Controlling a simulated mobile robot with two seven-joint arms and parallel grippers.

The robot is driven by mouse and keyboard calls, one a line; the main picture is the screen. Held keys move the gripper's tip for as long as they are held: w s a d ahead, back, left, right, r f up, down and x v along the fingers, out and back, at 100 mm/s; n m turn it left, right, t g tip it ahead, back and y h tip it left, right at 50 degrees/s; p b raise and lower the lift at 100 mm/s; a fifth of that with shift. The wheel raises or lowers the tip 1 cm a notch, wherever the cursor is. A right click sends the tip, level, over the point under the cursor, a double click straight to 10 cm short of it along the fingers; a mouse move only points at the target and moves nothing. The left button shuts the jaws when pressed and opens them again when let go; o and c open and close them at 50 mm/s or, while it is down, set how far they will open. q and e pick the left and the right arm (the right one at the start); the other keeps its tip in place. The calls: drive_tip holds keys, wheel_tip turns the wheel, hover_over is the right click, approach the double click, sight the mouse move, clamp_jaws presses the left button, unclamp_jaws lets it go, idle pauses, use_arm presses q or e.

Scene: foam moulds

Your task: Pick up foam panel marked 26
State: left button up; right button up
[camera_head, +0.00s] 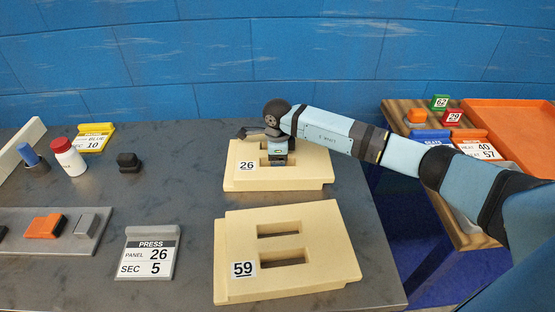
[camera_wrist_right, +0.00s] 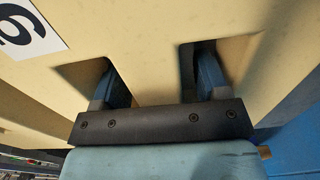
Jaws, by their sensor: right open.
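The cream foam panel marked 26 (camera_head: 310,179) lies flat on the dark table, with its number label at its left end. My right gripper (camera_head: 277,158) is over this panel, pointing down. In the right wrist view, the two fingers of the right gripper (camera_wrist_right: 155,78) reach into the panel's two slots, one on each side of the foam bar (camera_wrist_right: 150,60) between them. The jaws are open, with gaps showing beside the bar. The fingertips are hidden in the slots. My left gripper is not in view.
A second foam panel marked 59 (camera_head: 335,250) lies in front. A sign (camera_head: 148,254) reads PRESS, panel 26, sec 5. A red-and-white bottle (camera_head: 69,158) and a black block (camera_head: 129,162) stand left. An orange tray (camera_head: 510,120) is on the right-hand table.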

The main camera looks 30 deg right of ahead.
drive_tip(key=shift+c, duration=0.2)
drive_tip(key=c, duration=1)
drive_tip(key=shift+c, duration=0.2)
drive_tip(key=shift+r, duration=0.2)
